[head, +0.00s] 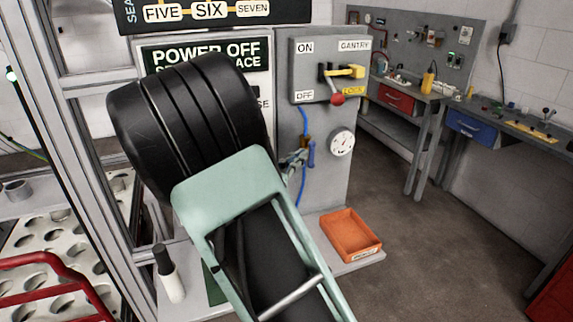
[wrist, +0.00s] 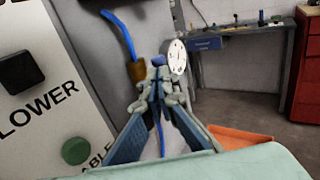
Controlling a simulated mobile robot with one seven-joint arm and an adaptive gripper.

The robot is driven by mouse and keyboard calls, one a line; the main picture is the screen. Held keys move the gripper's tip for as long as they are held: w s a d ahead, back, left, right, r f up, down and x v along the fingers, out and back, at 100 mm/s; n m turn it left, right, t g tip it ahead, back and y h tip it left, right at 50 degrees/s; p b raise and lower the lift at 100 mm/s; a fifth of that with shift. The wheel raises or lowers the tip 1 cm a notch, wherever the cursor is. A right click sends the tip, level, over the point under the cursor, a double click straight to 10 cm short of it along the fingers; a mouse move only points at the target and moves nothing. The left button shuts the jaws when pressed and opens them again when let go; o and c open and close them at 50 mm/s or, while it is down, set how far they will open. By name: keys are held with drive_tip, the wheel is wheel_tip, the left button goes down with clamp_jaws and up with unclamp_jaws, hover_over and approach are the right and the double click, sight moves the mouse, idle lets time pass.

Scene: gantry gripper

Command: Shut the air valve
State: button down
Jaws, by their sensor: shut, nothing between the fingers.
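The air valve's blue handle (head: 311,153) hangs roughly upright on the grey panel, in line with the blue hose (head: 304,122). In the wrist view the blue handle (wrist: 158,61) shows just beyond my fingertips, beside a brass fitting (wrist: 137,72). My gripper (wrist: 161,88) is shut and empty, with its fingertips together close to the valve. I cannot tell whether they touch it. In the head view my gripper (head: 291,160) is mostly hidden behind my arm, and its tips show just left of the handle. Part of the valve body is hidden by the fingers.
A round gauge (head: 341,142) sits right of the valve. Above is the gantry switch with a red-knobbed lever (head: 337,98) and yellow lock (head: 350,72). An orange tray (head: 351,235) lies below. A white bottle (head: 168,272) stands left of my arm. Open floor lies to the right.

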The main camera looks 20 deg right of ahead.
sight(311, 155)
drive_tip(key=shift+x, duration=1.35)
